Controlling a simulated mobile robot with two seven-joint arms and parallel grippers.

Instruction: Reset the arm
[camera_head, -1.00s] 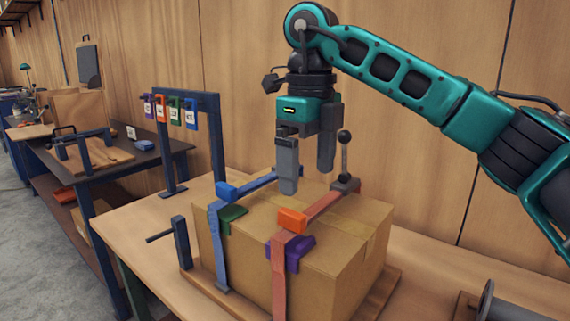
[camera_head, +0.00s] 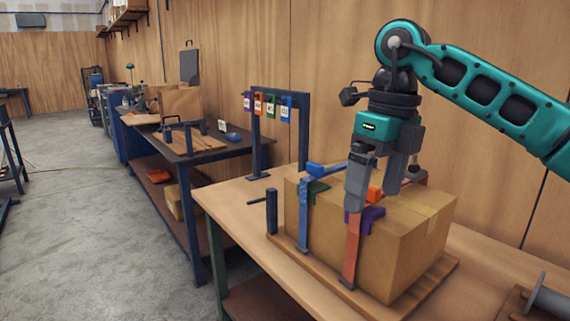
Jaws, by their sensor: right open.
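My right arm comes in from the right in the head view. Green (camera_head: 313,191) and purple (camera_head: 372,216) corner pieces sit under the straps. My left gripper is not in view.
A dark blue frame (camera_head: 302,130) with several hanging coloured tags stands on the workbench (camera_head: 230,205) behind the box. A second bench (camera_head: 240,144) stands at the left. A grey metal cylinder (camera_head: 550,302) lies at the lower right.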

